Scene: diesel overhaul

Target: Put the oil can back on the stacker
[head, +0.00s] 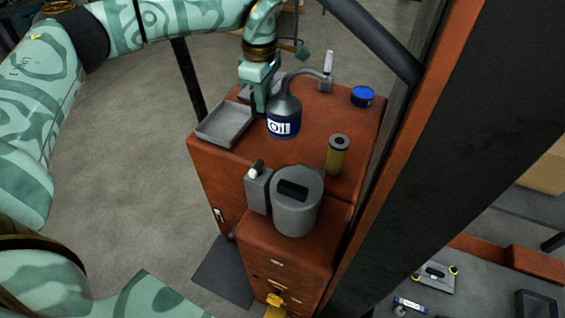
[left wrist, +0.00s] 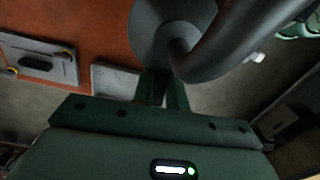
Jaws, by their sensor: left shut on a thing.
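The oil can (head: 284,117) is dark grey with a blue band, a white "Oil" label and a curved spout pointing right. It is upright over the red cabinet top (head: 312,128); I cannot tell whether its base touches. My left gripper (head: 262,100) comes down from above and is shut on the can's left side. In the left wrist view, the can (left wrist: 150,30) shows at the top between and beyond the fingers (left wrist: 161,92), its thick spout (left wrist: 225,45) running to the upper right. My right gripper is not in view.
A grey tray (head: 224,126) lies left of the can. A grey bucket (head: 297,205) and small canister (head: 258,190) stand nearer. A dark post (head: 440,190) rises at right.

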